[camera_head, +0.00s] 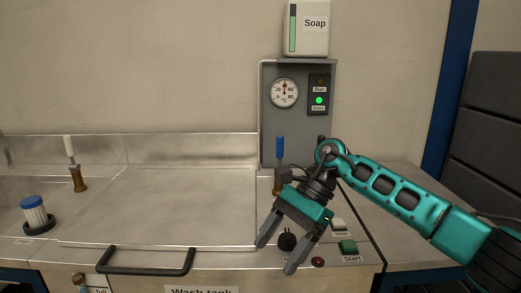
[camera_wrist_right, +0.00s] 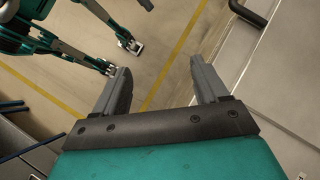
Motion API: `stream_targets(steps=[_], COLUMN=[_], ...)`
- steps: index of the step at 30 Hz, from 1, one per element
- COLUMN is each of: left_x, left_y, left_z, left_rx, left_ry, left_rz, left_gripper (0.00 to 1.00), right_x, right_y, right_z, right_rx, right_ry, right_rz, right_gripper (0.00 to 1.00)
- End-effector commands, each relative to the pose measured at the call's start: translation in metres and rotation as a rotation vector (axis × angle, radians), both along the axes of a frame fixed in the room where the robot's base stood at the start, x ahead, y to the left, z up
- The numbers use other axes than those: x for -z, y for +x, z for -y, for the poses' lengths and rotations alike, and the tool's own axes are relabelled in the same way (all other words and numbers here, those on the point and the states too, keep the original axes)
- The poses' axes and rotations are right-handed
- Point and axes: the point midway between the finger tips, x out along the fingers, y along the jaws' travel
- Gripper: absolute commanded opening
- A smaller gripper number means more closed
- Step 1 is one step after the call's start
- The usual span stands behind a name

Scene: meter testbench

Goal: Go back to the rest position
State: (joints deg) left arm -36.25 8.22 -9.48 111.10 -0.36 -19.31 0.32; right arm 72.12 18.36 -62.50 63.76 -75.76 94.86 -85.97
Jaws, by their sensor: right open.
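My right gripper (camera_head: 276,257) hangs in front of the right part of the bench, over the control area. Its two grey fingers are spread apart with nothing between them. In the right wrist view the same gripper (camera_wrist_right: 160,70) is open and empty, with floor and a pale cabinet front beyond the fingers. The teal right arm comes in from the right side of the head view. My left gripper does not show in the head view.
Around the right gripper are a dark knob (camera_head: 287,241), a green Start button (camera_head: 348,246) and a blue-handled lever (camera_head: 280,150). A black handle (camera_head: 146,262) sits on the wash tank lid (camera_head: 170,205). A blue-capped filter (camera_head: 34,212) stands at left. The lid's top is clear.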

Motion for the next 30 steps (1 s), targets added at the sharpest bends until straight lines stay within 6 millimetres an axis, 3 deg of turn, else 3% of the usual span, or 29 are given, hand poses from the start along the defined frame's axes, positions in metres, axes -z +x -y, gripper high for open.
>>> stream_targets(steps=[3,6,9,13,17,20,23,28,29,30], left_x=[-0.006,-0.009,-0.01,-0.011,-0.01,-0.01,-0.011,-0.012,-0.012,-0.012], left_y=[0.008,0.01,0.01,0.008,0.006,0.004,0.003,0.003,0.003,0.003], left_z=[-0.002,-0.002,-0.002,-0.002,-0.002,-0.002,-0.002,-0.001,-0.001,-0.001], left_rx=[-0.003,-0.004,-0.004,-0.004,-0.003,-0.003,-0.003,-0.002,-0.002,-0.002], left_ry=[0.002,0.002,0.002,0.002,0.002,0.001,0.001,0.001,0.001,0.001], left_rz=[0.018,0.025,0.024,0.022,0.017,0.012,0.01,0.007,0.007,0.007], left_gripper=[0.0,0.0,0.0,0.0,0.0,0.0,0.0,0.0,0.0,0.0], right_x=[0.015,0.016,0.011,0.002,0.003,0.015,0.04,0.106,0.12,0.14], right_y=[-0.023,-0.04,-0.053,-0.056,-0.047,-0.037,-0.031,-0.041,-0.046,-0.056], right_z=[-0.041,-0.073,-0.097,-0.108,-0.097,-0.075,-0.044,0.018,0.03,0.046], right_rx=[0.108,0.236,0.396,0.62,0.853,1.029,1.199,1.465,-1.436,-1.355], right_ry=[0.178,0.343,0.513,0.707,0.867,0.97,1.059,1.188,-1.149,-1.07], right_rz=[-0.148,-0.319,-0.544,-0.885,-1.265,-1.578,-1.904,-2.473,2.449,2.35], right_gripper=[0.73,0.73,0.73,0.73,0.73,0.73,0.73,0.73,0.73,0.73])
